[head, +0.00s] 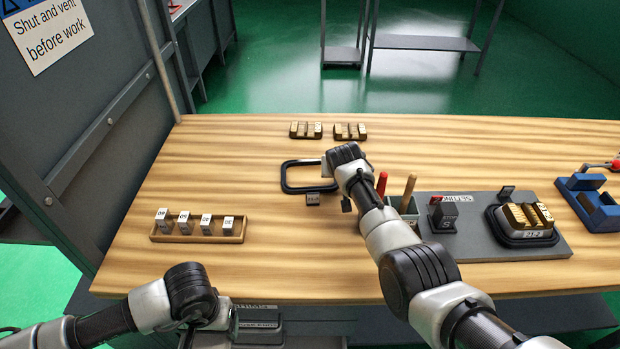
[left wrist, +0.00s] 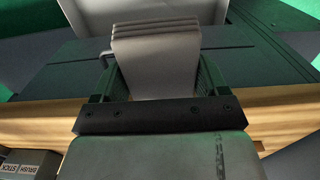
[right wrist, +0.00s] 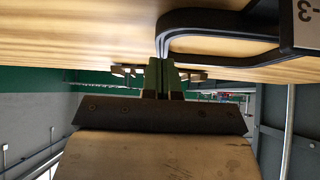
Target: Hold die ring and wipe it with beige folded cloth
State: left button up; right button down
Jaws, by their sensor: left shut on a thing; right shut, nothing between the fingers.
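The die ring (head: 283,178), a black rounded rectangular frame, lies on the wooden table near the middle. It also shows in the right wrist view (right wrist: 215,48), with a pale numbered tag at its side. My right gripper (right wrist: 160,68) is shut and empty, its tips right beside the ring's bar; I cannot tell whether they touch. In the head view my right arm hides those fingers. My left gripper (left wrist: 155,82) is shut on the beige folded cloth (left wrist: 156,52), whose stacked layers stand up between the fingers. It is low at the front, below the table's near edge.
Brass pieces (head: 305,130) lie behind the ring. A holder with red and wooden handles (head: 408,192), a grey mat (head: 480,250) with a second black-framed die (head: 528,222), and a blue stand (head: 597,205) stand right.

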pick_arm(q)
jog(key=shift+f+b, duration=0.45)
pick_arm(e)
jog(key=shift+f, duration=0.5)
pick_arm(q)
jog(key=shift+r, duration=0.1)
pick_arm(e)
jog(key=shift+r, duration=0.1)
dwell(0.4)
pick_arm(q)
notch_tip(320, 180, up, 6)
jog(key=p, duration=0.5)
jog(key=shift+f+p, duration=0.2)
jog(key=shift+p, duration=0.2)
pick_arm(e)
notch_tip(320, 180, up, 6)
pick_arm(q)
jog(key=shift+r, duration=0.15)
pick_arm(e)
jog(key=v, duration=1.2)
